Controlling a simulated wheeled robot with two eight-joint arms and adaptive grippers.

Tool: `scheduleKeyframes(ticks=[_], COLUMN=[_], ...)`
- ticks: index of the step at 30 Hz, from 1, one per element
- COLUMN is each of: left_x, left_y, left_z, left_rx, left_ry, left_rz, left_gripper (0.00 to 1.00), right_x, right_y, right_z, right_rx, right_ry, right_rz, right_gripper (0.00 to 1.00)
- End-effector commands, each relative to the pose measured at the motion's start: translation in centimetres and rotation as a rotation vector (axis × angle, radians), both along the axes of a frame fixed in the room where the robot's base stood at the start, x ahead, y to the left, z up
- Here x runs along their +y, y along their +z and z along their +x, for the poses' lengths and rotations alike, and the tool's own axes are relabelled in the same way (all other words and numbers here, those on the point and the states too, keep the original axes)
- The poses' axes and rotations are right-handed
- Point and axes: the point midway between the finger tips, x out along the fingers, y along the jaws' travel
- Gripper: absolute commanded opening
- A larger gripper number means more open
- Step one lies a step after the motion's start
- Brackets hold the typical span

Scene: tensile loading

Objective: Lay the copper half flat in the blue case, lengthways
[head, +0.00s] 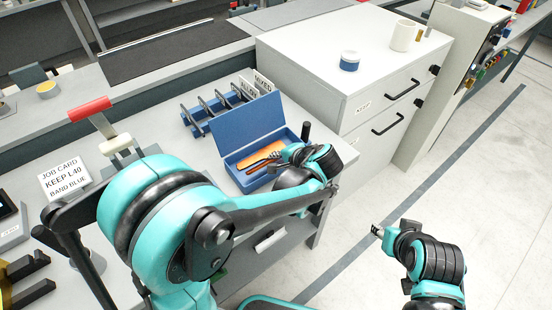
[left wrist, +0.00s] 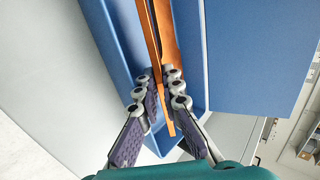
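The blue case (head: 232,166) stands open on the bench with its lid (head: 245,122) raised; its blue wall also shows in the left wrist view (left wrist: 112,50). The copper half (head: 268,150) is at the case's inside, long and narrow, partly covered by my left gripper (head: 272,158). My right gripper (head: 377,231) is away from the bench, over the floor, too small to read.
A blue rack (head: 197,128) with upright dark holders and labels stands behind the case. A job card (head: 64,177) and a red-handled tool (head: 90,109) are at the left. A white cabinet (head: 305,72) bounds the right, with a blue-banded jar (head: 349,61) on top.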

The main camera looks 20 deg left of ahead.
Motion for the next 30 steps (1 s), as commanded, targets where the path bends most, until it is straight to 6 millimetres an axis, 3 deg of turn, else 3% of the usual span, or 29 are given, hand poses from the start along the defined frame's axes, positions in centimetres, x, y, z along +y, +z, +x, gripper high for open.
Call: scheduleKeyframes(ticks=[1, 8, 21, 30], left_x=[-0.3, -0.8, -5.5, -7.0], left_y=[-1.1, -0.6, 6.0, 8.0], left_z=[-0.6, -0.9, -4.8, -6.1], left_rx=[0.017, 0.016, 0.006, 0.003], left_ry=[0.003, 0.001, -0.002, 0.001], left_rz=[-0.021, -0.023, -0.011, -0.008], left_gripper=[0.29, 0.3, 0.3, 0.3], right_x=[0.0, 0.0, 0.0, 0.0], right_y=[-0.3, -0.2, -0.1, -0.1], right_z=[0.0, 0.0, 0.0, 0.0], right_rx=[0.0, 0.0, 0.0, 0.0], right_ry=[0.0, 0.0, 0.0, 0.0], right_rz=[0.0, 0.0, 0.0, 0.0], right_gripper=[0.4, 0.4, 0.4, 0.4])
